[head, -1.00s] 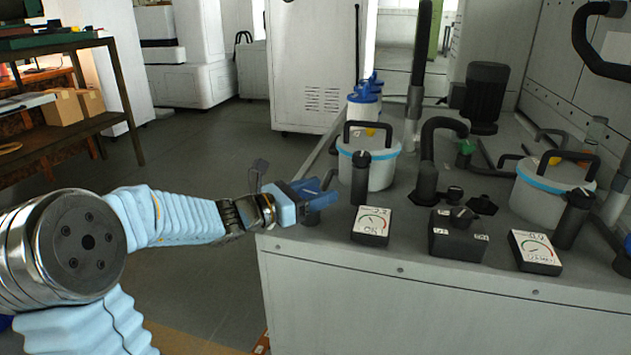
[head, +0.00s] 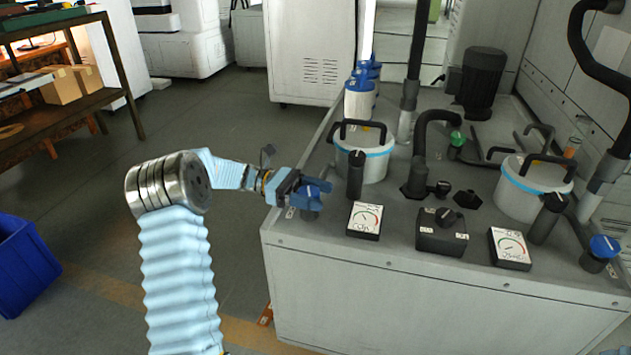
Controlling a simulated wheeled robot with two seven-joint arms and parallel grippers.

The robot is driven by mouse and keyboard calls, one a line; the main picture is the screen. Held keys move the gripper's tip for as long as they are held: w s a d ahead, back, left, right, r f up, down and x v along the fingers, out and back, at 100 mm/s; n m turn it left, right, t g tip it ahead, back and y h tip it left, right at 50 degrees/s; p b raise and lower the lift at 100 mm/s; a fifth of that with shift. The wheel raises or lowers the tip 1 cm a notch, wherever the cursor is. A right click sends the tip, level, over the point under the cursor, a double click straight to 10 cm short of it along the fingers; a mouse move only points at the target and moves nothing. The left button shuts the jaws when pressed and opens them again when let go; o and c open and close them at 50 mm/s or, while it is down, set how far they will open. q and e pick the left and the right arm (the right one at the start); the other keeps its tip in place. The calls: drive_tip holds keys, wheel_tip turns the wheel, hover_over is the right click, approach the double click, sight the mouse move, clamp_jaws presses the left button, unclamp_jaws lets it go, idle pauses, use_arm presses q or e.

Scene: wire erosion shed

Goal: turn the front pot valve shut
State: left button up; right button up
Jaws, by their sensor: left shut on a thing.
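My left gripper (head: 316,190) is at the near left corner of the grey machine top. Its blue fingers are shut on the knob of a small valve there. A grey base (head: 310,213) shows below the fingers, and the knob itself is mostly hidden, so I cannot tell how far it is turned. The left lidded pot (head: 364,165), white with a blue band and black handle, stands just behind and right of the gripper. A similar valve with a blue knob (head: 604,246) stands at the right end of the top. My right gripper is not in view.
A black upright cylinder (head: 355,175), a gauge box (head: 365,220) and a black switch box (head: 441,230) stand right of the gripper. A second pot (head: 530,187) and another gauge box (head: 510,248) are further right. The floor left of the machine is clear up to a blue bin (head: 22,262).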

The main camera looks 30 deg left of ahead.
use_arm(q)
drive_tip(key=shift+s+m+g+p, duration=0.15)
drive_tip(key=shift+m+g+p, duration=0.2)
drive_tip(key=shift+m+g, duration=1)
drive_tip(key=shift+s+m+g+p, duration=0.1)
drive_tip(key=shift+m+g+p, duration=0.45)
drive_tip(key=shift+g, duration=1.4)
drive_tip(key=shift+m+g, duration=0.3)
drive_tip(key=shift+m, duration=0.1)
drive_tip(key=o, duration=1)
drive_tip(key=shift+c, duration=0.2)
